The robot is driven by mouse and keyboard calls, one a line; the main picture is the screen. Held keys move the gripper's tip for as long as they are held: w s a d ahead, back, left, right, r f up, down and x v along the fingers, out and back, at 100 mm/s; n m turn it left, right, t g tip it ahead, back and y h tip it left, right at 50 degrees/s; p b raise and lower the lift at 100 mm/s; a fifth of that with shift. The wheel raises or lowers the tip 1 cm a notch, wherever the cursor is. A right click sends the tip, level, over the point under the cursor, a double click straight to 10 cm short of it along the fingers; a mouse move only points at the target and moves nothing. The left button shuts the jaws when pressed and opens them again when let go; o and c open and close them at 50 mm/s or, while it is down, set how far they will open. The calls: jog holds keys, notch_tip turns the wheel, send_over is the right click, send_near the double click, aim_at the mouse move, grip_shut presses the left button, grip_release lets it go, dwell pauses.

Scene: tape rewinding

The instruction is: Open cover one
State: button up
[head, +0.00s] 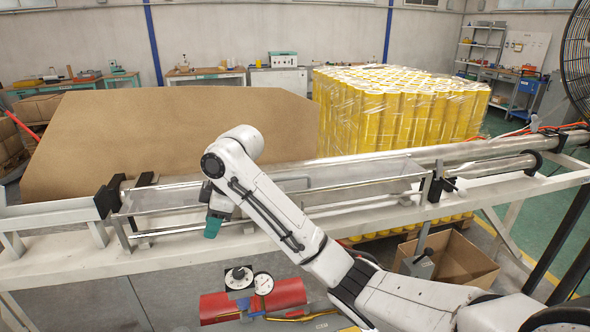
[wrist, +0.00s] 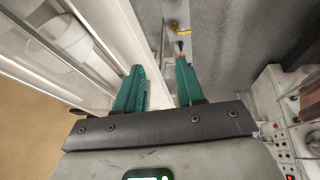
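Long clear covers lie along the top of the white machine frame (head: 90,258). One clear cover (head: 160,201) is at the left, and another clear panel (head: 365,172) lies right of my arm. Both look closed; I cannot tell which is cover one. My gripper (head: 212,228) points down at the frame's front edge, just in front of the covers. In the wrist view my gripper (wrist: 160,88) has its two green fingers apart with nothing between them. The left finger is close to a white rail (wrist: 118,30); I cannot tell whether they touch.
A red cylinder (head: 285,298) and round dials (head: 263,283) sit below the frame's front. A cardboard box (head: 462,262) stands at the lower right. Behind the machine are a large brown board (head: 110,135) and wrapped yellow rolls (head: 385,115). A fan (head: 577,55) is at far right.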

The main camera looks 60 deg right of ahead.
jog(key=s+d+r+g+h+p, duration=0.1)
jog(key=s+d+r, duration=0.1)
jog(key=d+r, duration=0.4)
jog(key=s+d+r+g+h, duration=0.1)
jog(key=s+d+r, duration=0.2)
jog(key=d, duration=0.5)
jog(key=g+h, duration=0.1)
send_near(296, 178)
jog(key=shift+n, duration=0.4)
jog(key=f, duration=0.2)
jog(key=w+d+f+p, duration=0.1)
jog(key=f, duration=0.2)
jog(key=f+p, duration=0.1)
jog(key=f, duration=0.1)
jog(key=shift+w+d+f, duration=0.15)
jog(key=shift+w+f, duration=0.05)
grip_shut()
